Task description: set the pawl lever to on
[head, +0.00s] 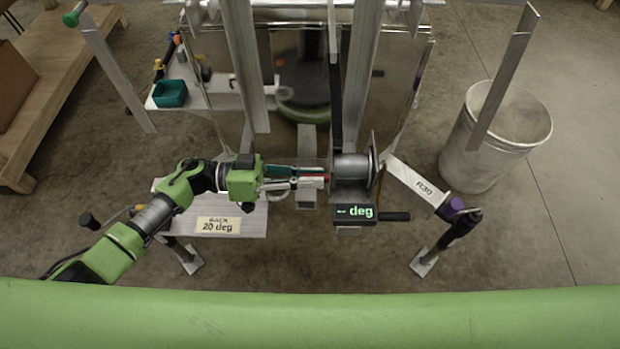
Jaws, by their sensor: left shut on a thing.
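The winch (351,167) sits in the middle of the head view, with a metal drum and side plates. A small red piece, which looks like the pawl lever (327,178), shows at the winch's left side. My left gripper (322,182) reaches in from the left and is shut on this lever, its fingers covering most of it. I cannot tell from this view which position the lever is in. A dark display reading "deg" (355,212) is below the drum; its smaller text is unreadable. My right gripper is not in view.
A black crank handle (395,216) sticks out right of the display. An arm labelled A30 (420,185) slopes down right. A grey bin (490,140) stands right; a teal tray (170,93) is upper left.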

